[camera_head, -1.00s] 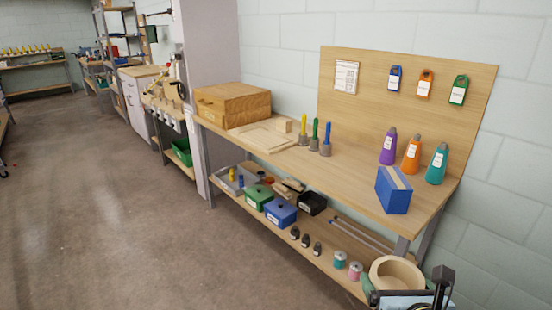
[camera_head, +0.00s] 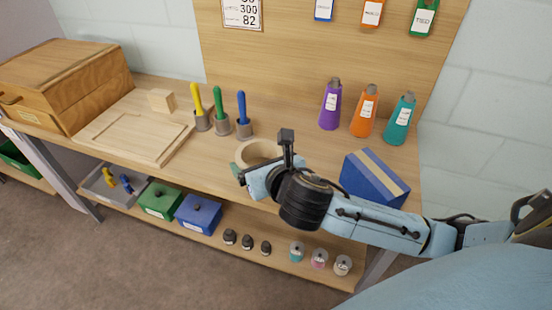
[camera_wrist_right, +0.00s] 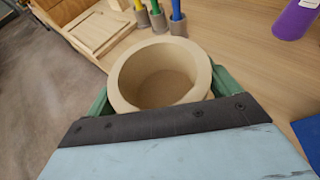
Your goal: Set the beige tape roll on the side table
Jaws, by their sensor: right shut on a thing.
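The beige tape roll (camera_head: 256,152) is in my right gripper (camera_head: 246,172), over the front part of the wooden table top (camera_head: 300,152). In the right wrist view the roll (camera_wrist_right: 160,75) stands with its hole facing up, between the two green fingers (camera_wrist_right: 158,95), which are shut on it. I cannot tell whether the roll touches the table top or is just above it. My left gripper is not in view.
A blue box (camera_head: 375,178) stands right of my right gripper. Yellow, green and blue tools in holders (camera_head: 222,122) stand to its left. Purple, orange and teal cones (camera_head: 364,110) are behind. A wooden tray (camera_head: 135,137) and wooden chest (camera_head: 65,85) are further left.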

